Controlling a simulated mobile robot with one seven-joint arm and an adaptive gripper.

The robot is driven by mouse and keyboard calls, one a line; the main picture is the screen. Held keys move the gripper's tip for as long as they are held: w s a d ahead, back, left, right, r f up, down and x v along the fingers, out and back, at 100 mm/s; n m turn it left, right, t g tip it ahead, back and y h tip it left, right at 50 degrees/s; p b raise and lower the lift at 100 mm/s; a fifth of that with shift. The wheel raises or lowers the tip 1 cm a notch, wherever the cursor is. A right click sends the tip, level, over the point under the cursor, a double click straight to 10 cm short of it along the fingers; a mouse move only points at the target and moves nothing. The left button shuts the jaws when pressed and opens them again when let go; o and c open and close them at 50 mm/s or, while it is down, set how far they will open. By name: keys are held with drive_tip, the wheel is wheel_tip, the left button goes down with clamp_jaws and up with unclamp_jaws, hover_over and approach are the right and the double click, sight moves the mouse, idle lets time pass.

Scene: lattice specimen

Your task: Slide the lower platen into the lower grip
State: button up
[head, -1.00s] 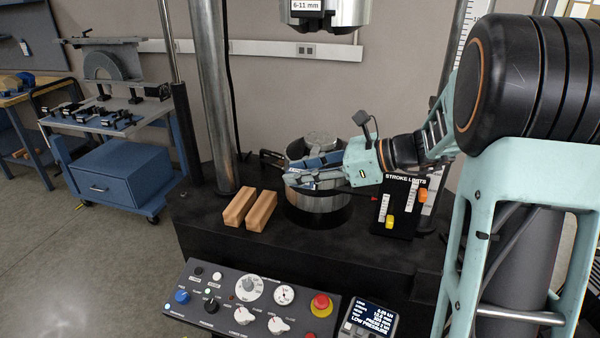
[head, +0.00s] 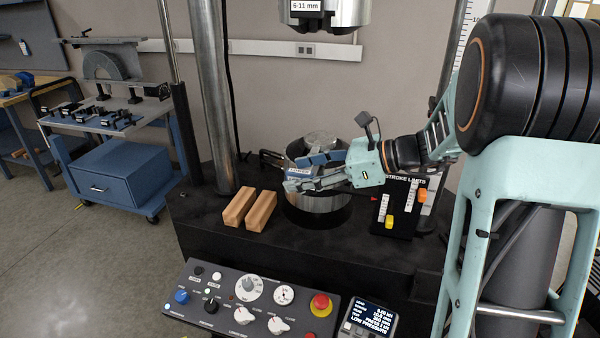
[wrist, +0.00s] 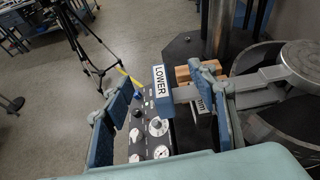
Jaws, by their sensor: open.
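The lower platen shows as a flat grey disc (wrist: 305,60) at the right of the wrist view; in the head view the disc (head: 320,137) sits at the top of the lower grip (head: 318,202). A grey bar runs from the disc side to a blue block with a white LOWER label (wrist: 162,83). My gripper (head: 292,178) is open at the front left of the lower grip. In the wrist view its blue-padded fingers (wrist: 155,90) stand apart on either side of the LOWER block. The right finger hides part of the bar. Whether a pad touches the block I cannot tell.
Two wooden blocks (head: 250,208) lie left of the lower grip on the black machine bed. The upper grip (head: 325,12) hangs above. A steel column (head: 215,95) stands behind left, the stroke limits panel (head: 400,205) right, and the control panel (head: 250,300) in front.

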drive_tip(key=shift+p+v, duration=0.8)
drive_tip(key=shift+v, duration=1.45)
drive_tip(key=v, duration=1.2)
drive_tip(key=shift+f, duration=0.1)
